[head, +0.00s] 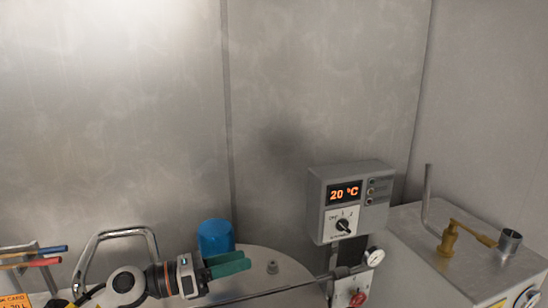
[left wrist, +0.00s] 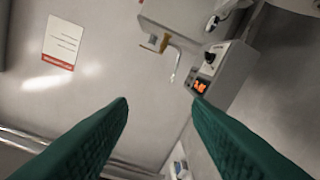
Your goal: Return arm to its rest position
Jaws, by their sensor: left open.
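My left gripper (head: 247,263) comes in from the left at the bottom of the head view, above or in front of a round metal lid. Its green fingers point right. In the left wrist view the two green fingers (left wrist: 160,112) are spread wide with nothing between them. The left arm is stretched out low in the head view. My right gripper does not show in either view.
A blue cylinder (head: 215,236) stands behind the left gripper, on or behind the round metal lid (head: 285,265). A grey control box (head: 349,203) reads 20 °C. A metal cabinet (head: 465,262) with a brass valve (head: 450,238) stands at right. Colored handles (head: 40,252) are at far left.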

